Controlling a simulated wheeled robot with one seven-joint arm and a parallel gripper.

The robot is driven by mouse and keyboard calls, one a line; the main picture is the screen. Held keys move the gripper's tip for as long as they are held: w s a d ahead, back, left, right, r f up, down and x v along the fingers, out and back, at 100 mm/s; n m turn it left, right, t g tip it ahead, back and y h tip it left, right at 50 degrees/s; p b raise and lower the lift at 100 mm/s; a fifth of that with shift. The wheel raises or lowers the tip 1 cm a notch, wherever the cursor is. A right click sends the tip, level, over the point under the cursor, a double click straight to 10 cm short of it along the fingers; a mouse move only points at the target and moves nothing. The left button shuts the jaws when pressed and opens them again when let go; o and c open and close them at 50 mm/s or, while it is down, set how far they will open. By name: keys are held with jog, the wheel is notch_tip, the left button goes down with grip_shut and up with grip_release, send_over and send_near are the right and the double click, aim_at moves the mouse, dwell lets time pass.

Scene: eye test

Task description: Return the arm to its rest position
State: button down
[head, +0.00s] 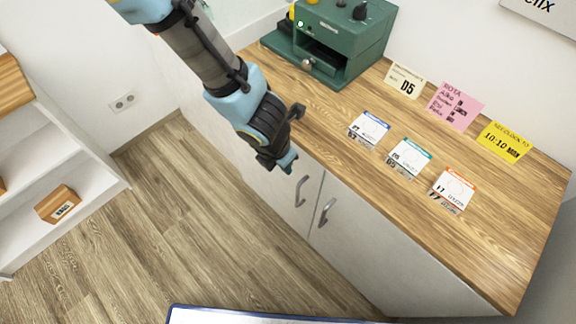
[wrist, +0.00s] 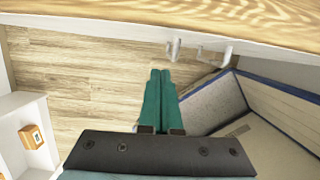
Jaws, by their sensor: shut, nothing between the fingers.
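My gripper (head: 288,163) hangs at the end of my arm, in front of the counter's cabinet doors and beside the counter's front edge. In the wrist view its two teal fingers (wrist: 160,100) lie together, shut and empty. The fingers are apart from the cabinet handles and touch nothing that I can see.
A wooden counter (head: 335,150) carries a green machine (head: 325,40), several cards and notes, among them a pink note (head: 460,106). Cabinet handles (head: 302,190) stick out below. A white shelf (head: 85,185) with a wooden box (head: 58,204) stands left. The floor (head: 180,210) between is clear.

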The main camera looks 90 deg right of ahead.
jog(key=p+v, duration=0.1)
jog(key=v, duration=0.7)
jog(key=shift+p, duration=0.3)
jog(key=shift+w, duration=0.15)
